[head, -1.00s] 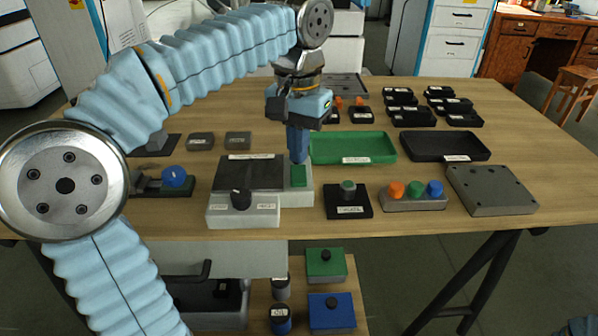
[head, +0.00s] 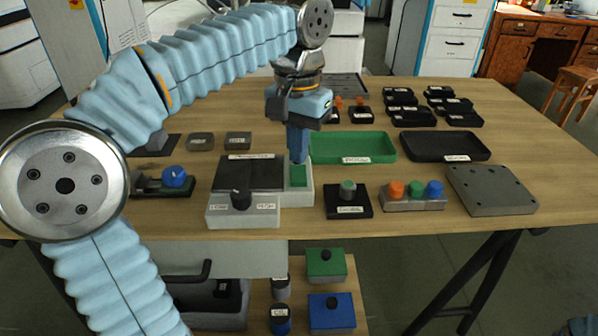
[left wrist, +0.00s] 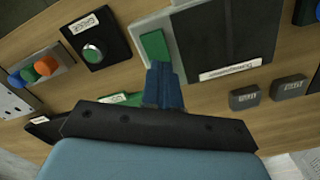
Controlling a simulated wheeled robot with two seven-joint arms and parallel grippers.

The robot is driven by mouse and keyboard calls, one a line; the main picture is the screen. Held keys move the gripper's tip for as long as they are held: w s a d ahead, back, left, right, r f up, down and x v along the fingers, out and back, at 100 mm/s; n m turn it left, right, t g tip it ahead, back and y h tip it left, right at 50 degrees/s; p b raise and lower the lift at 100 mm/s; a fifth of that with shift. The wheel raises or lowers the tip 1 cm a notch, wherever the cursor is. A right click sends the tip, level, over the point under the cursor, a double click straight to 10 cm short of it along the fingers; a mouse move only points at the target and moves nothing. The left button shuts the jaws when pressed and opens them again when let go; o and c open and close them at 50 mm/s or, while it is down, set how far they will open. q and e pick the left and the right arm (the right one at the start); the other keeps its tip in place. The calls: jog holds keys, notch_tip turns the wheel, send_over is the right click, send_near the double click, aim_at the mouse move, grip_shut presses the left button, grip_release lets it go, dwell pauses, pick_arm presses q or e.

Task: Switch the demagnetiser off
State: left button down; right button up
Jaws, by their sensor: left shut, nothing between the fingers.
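The demagnetiser (head: 248,176) stands near the front of the table, a light grey box with a dark top plate and a black knob (head: 241,199) between two small labels. On its right side is a green rocker switch (head: 300,175), which also shows in the left wrist view (left wrist: 155,47). My left gripper (head: 299,160) points down, shut and empty, its blue fingertips at the far end of the green rocker. I cannot tell whether the fingertips touch it. In the left wrist view the fingers (left wrist: 163,70) lie just beside the rocker. My right gripper is not in view.
A green tray (head: 352,161) and a black tray (head: 409,156) lie behind and right. A green-button box (head: 348,211), a three-button box (head: 413,207) and a grey plate (head: 491,209) stand to the right. A blue-knobbed device (head: 148,188) stands left.

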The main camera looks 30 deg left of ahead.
aim_at(299, 168)
pick_arm(q)
jog(key=shift+f+b, duration=0.65)
jog(key=shift+f, duration=0.3)
dwell(0.4)
notch_tip(299, 168, up, 3)
jog(key=p, duration=0.2)
jog(key=shift+f+p, duration=0.2)
jog(key=shift+p, duration=0.15)
notch_tip(299, 168, up, 2)
jog(key=shift+r+p, duration=0.1)
jog(key=shift+p, duration=0.8)
jog(key=shift+r, duration=1.1)
